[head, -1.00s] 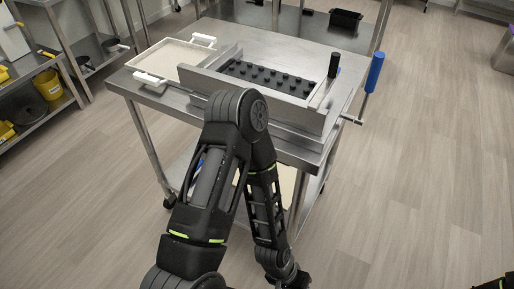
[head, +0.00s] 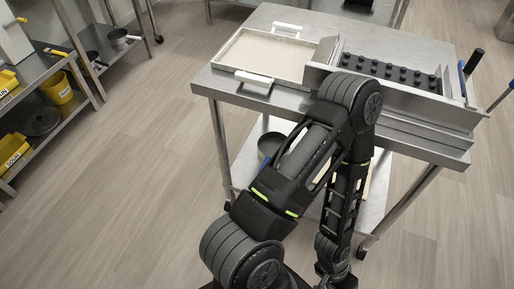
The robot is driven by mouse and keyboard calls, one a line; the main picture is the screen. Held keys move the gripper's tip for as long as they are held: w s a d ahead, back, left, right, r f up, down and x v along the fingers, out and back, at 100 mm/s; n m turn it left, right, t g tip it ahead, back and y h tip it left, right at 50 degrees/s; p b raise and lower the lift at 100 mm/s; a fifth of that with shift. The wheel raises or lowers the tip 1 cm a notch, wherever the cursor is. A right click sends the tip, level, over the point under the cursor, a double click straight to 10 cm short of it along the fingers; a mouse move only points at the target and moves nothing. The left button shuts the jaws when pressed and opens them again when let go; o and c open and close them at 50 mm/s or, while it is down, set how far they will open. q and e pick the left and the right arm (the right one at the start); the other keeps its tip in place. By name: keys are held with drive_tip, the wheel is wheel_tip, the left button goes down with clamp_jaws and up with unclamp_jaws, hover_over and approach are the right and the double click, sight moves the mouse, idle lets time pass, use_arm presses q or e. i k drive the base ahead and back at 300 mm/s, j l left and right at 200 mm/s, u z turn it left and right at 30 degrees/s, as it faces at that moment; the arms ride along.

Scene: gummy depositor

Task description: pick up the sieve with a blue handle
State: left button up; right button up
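A dark round pan-like thing (head: 269,144) lies on the lower shelf of the steel table in the head view, partly behind my arm. No other sieve with a blue handle shows clearly. My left arm rises in front of the table and its forearm hangs down to the bottom edge. The fingers of my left gripper are out of view. My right gripper is not in view.
The steel table (head: 229,83) carries a pale tray (head: 237,53) with white handles and the gummy depositor (head: 455,113). Racks at left hold pans, a yellow bucket (head: 56,88) and yellow bins. The left floor is clear.

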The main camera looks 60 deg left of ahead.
sight(269, 143)
drive_tip(key=k+j, duration=0.55)
drive_tip(key=j, duration=0.4)
drive_tip(key=i+j, duration=0.1)
drive_tip(key=j, duration=0.3)
